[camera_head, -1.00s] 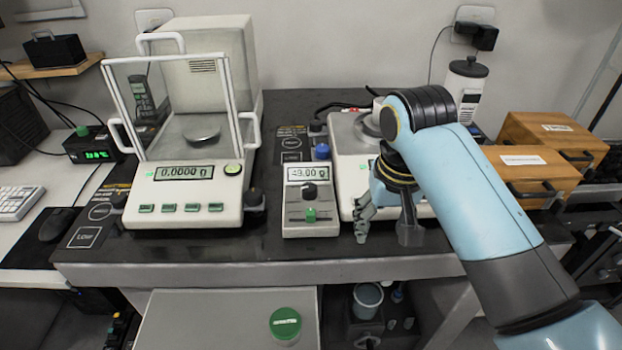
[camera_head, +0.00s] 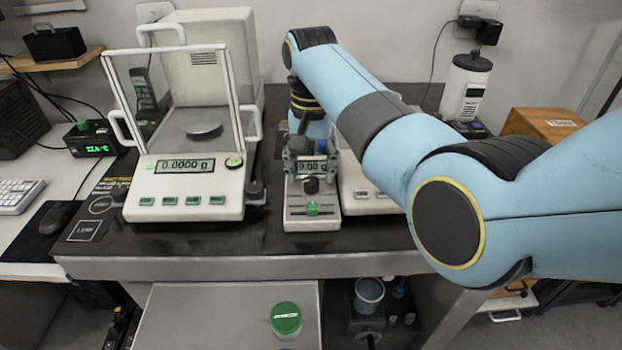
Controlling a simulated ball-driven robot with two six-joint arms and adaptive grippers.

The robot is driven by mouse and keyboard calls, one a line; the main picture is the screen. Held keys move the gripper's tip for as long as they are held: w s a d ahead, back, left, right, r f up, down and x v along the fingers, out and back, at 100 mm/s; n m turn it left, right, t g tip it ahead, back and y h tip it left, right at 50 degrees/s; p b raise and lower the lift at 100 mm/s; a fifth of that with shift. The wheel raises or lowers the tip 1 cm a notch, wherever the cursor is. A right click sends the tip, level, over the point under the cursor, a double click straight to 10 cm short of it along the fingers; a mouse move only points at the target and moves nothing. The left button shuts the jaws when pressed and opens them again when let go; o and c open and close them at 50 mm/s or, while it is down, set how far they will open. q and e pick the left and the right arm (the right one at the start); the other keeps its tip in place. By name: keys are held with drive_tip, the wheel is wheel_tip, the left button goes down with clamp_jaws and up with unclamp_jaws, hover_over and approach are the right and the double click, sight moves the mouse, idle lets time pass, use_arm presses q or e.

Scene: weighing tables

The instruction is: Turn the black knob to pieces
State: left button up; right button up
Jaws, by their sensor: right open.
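The black knob (camera_head: 311,185) sits on the small light-grey control box (camera_head: 312,222), below its display (camera_head: 312,167) and above a green switch (camera_head: 312,209). My right gripper (camera_head: 311,160) is open at the top of this box. Its fingers show at either side of the display, just behind the knob, and appear apart from the knob. The display is partly covered and its first digits are hard to read. The knob's pointer is too small to read. My left gripper is not in view.
A glass-fronted balance (camera_head: 184,203) reading 0.0000 g stands left of the box. Another scale (camera_head: 365,200) on the right is mostly hidden by my right arm. A green-lidded jar (camera_head: 286,319) stands on the lower surface in front.

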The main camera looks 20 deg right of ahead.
drive_tip(key=shift+f, duration=1.3)
clamp_jaws()
